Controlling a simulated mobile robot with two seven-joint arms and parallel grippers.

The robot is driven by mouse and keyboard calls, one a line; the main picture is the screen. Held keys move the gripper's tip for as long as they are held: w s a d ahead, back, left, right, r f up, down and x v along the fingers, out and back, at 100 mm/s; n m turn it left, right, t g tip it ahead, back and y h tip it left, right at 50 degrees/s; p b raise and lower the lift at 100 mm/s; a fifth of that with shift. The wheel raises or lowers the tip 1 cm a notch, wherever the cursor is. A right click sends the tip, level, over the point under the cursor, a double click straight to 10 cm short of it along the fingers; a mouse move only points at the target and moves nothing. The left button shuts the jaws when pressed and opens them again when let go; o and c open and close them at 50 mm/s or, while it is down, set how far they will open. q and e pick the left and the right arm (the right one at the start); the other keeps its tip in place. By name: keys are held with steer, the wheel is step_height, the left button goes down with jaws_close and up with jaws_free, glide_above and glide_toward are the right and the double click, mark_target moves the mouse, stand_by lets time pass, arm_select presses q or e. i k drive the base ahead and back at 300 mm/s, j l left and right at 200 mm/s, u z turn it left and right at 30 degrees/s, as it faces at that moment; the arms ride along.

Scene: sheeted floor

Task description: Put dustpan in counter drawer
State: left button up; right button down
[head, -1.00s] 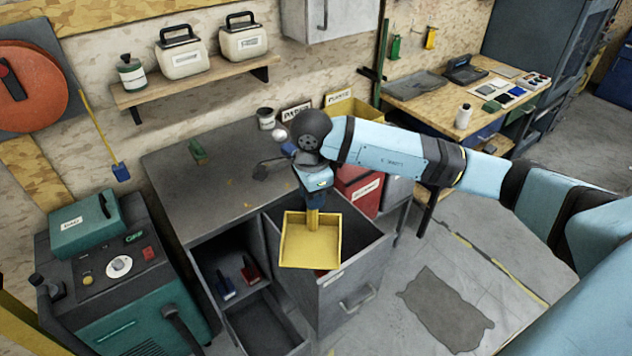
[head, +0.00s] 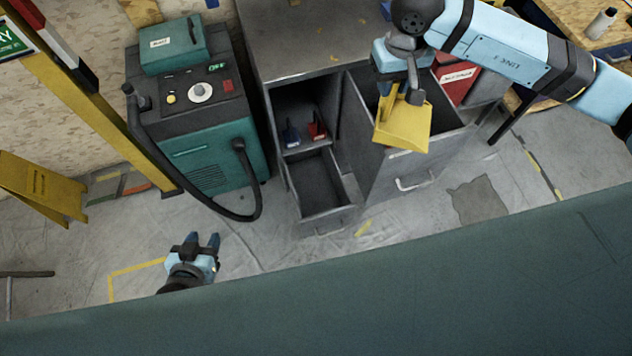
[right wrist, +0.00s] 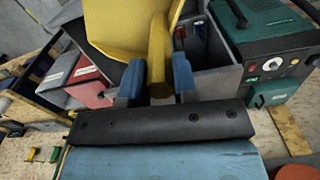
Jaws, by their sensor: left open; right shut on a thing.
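The yellow dustpan (head: 403,124) hangs over the open upper counter drawer (head: 413,172) in the head view. My right gripper (head: 398,80) is shut on its handle. The right wrist view shows the dustpan (right wrist: 125,28) beyond the fingers, with its handle between the blue fingertips (right wrist: 158,82). The pan overlaps the drawer's opening and front in the head view, so its exact height above the drawer is hard to tell. My left gripper (head: 201,243) is open and empty, low over the floor at the lower left, away from the counter.
A lower drawer (head: 329,206) is also pulled out, below a shelf holding a blue and a red item. A teal machine (head: 205,150) with a black hose stands left of the counter. A red box (head: 455,80) is at the right. Open floor lies in front.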

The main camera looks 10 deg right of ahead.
mark_target(319, 204)
steer(key=i+j+z, duration=0.15)
steer(key=j, duration=0.25)
steer(key=i+j+z, duration=0.15)
steer(key=j, duration=0.25)
steer(key=i+j+z, duration=0.1)
steer(key=j, duration=0.35)
steer(key=i+j+z, duration=0.15)
steer(key=j, duration=0.25)
